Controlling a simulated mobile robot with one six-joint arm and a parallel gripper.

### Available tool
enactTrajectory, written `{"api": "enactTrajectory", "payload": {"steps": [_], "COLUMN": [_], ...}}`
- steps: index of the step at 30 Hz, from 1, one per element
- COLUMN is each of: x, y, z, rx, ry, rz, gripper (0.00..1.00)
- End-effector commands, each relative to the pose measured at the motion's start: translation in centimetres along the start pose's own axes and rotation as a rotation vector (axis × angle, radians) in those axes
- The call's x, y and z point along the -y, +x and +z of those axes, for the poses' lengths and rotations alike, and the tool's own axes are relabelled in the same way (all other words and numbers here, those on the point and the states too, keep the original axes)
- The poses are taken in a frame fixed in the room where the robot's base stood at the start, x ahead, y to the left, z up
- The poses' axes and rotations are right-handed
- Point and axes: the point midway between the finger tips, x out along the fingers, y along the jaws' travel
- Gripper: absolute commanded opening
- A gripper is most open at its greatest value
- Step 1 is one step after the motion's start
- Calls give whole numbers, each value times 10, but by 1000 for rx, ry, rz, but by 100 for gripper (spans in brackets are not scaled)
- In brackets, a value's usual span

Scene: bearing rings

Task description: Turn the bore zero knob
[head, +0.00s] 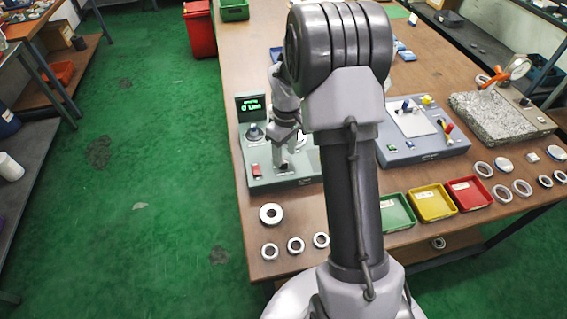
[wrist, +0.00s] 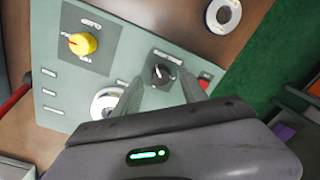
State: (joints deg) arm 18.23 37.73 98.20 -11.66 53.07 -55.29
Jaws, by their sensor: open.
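A grey-green gauge unit (head: 266,184) stands at the near left part of the bench, with a lit green display (head: 250,107) at its back. In the wrist view, a black knob (wrist: 155,78) with a pale pointer line sits on a dark plate of the panel; its label is too small to read. My gripper (wrist: 161,83) is open, with one finger on each side of this black knob. Whether the fingers touch it cannot be told. In the head view, my gripper (head: 283,160) is over the unit and hides the knob.
A yellow knob (wrist: 82,43) and a red button (wrist: 203,82) are on the same panel. A metal ring (wrist: 223,14) lies beyond its edge. Green (head: 397,226), yellow (head: 432,215) and red (head: 468,206) trays stand right of my arm. Several rings lie along the front edge.

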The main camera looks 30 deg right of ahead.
Motion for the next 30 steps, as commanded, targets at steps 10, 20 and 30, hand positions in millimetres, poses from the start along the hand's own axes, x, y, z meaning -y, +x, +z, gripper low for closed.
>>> {"api": "enactTrajectory", "payload": {"steps": [10, 20, 30], "x": [0, 0, 0], "y": [26, 26, 25], "z": [0, 0, 0], "rx": [0, 0, -1], "ry": [-1, -1, 21], "rz": [1, 1, 1], "gripper": [50, 11, 0]}}
